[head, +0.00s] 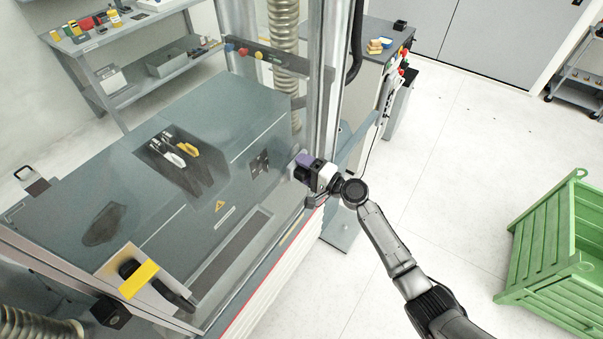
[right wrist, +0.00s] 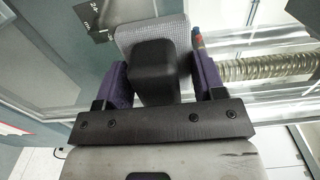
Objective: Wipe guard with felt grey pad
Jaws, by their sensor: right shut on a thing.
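My right gripper (head: 305,170) is shut on the black handle block of the felt grey pad. In the right wrist view, the black block (right wrist: 153,75) sits between the purple fingers of the gripper (right wrist: 156,85), and the light grey pad face (right wrist: 150,32) shows beyond it. In the head view the pad is mostly hidden by the gripper. The gripper is at the right part of the clear guard (head: 262,215) on the front of the machine. The pad appears close to the guard; I cannot tell whether it touches. My left gripper is out of view.
Behind the guard are a dark smudge-like patch (head: 103,225), or one on it, and a recess with hand tools (head: 175,150). A yellow-marked part (head: 138,280) is at lower left. A green crate (head: 555,255) stands right. The floor between is clear.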

